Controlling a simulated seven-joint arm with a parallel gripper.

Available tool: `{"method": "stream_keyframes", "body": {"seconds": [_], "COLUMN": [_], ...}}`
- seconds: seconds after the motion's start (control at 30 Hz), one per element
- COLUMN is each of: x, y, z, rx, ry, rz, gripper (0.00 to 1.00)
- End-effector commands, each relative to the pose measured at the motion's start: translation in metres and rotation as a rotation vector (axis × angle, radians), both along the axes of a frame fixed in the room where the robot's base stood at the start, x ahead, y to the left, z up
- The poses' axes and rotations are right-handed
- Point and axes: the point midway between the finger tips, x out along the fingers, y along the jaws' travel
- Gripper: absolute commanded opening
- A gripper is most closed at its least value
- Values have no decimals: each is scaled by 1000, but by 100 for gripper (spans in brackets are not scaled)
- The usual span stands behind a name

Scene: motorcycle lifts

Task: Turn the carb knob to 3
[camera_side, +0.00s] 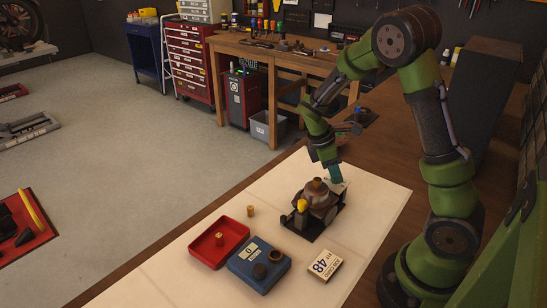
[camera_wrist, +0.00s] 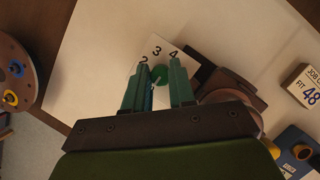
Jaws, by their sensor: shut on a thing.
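The carb knob (camera_wrist: 160,74) is small, round and green. It stands on a white dial plate (camera_wrist: 157,60) whose numbers 2, 3 and 4 show in the wrist view; the rest of the dial is hidden by my gripper. My gripper (camera_wrist: 166,75) has its two green fingers on either side of the knob and is shut on it. In the side view my gripper (camera_side: 336,179) points down at the back right of the carburetor (camera_side: 316,198), by the white dial plate (camera_side: 341,187). I cannot tell which number the knob points to.
The mat's front left is clear.

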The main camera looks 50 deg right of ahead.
Motion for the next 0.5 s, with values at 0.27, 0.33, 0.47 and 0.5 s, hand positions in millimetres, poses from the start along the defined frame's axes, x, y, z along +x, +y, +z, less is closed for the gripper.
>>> {"method": "stream_keyframes", "body": {"seconds": [0.27, 0.33, 0.47, 0.5], "x": [1, 1, 1, 2], "y": [-1, -1, -2, -2], "z": [0, 0, 0, 0], "rx": [0, 0, 0, 0], "ry": [-1, 0, 0, -1], "rz": [-171, -233, -357, -394], "gripper": [0, 0, 0, 0]}}
